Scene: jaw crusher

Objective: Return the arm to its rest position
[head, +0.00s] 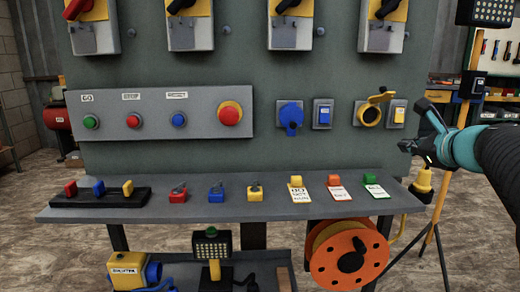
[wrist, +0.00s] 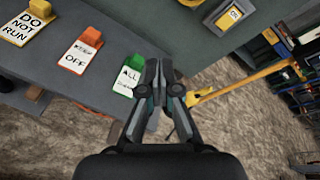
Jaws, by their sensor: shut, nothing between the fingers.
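My arm (head: 498,160) reaches in from the right edge of the head view. My gripper (head: 412,146) is at its end, in front of the right side of the grey panel and above the right end of the shelf. In the wrist view my gripper (wrist: 158,80) has its fingers together with nothing between them. It is apart from the tags on the shelf. A green tag (wrist: 122,80) lies just left of the fingertips in the wrist view, partly covered by them.
The grey shelf (head: 330,212) holds padlocks, including a red one (head: 178,192), and tags, including a yellow one (head: 298,190). The panel carries buttons, sockets and switches, with an open yellow socket (head: 371,114) near my gripper. A yellow stand (head: 440,200) is at the right. An orange reel (head: 349,256) sits below.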

